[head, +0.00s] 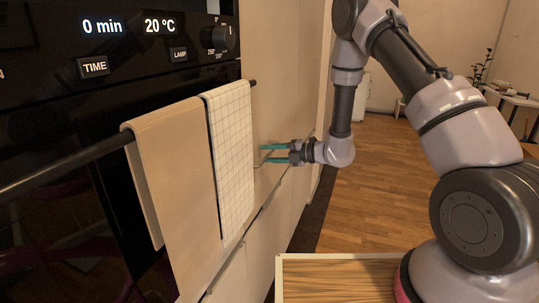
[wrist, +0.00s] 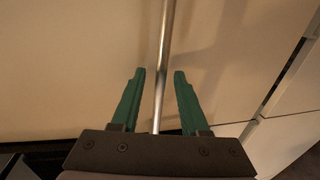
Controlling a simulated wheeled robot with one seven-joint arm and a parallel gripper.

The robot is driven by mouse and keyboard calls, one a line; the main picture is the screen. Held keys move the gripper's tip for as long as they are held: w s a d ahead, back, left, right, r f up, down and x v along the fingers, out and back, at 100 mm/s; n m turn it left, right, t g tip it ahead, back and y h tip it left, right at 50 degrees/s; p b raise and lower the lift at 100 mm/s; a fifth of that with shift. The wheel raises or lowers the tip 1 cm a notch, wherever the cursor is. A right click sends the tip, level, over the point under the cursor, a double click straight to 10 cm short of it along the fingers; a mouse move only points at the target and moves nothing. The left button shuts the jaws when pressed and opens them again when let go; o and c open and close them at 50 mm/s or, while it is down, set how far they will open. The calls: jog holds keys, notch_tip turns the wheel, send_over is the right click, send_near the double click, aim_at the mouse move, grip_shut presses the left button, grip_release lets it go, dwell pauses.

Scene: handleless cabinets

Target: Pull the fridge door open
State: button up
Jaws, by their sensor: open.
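A beige panel, which looks like the fridge door (wrist: 70,70), fills most of the wrist view. It carries a thin metal bar handle (wrist: 166,40). My gripper (wrist: 160,73) is open, with one green finger on each side of the bar. The bar runs between the fingers down to the gripper's palm; I cannot tell whether any finger touches it. In the head view my gripper (head: 262,154) reaches left against the beige front (head: 283,90), just right of the hanging towels. The door appears closed, and its handle is hard to make out there.
A black oven (head: 60,100) with a rail carries a tan towel (head: 180,180) and a checked towel (head: 232,150) on the left. Dark seams to neighbouring panels (wrist: 300,85) show at the right of the wrist view. The wooden floor (head: 375,190) beyond is clear.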

grip_shut()
dwell(1.5)
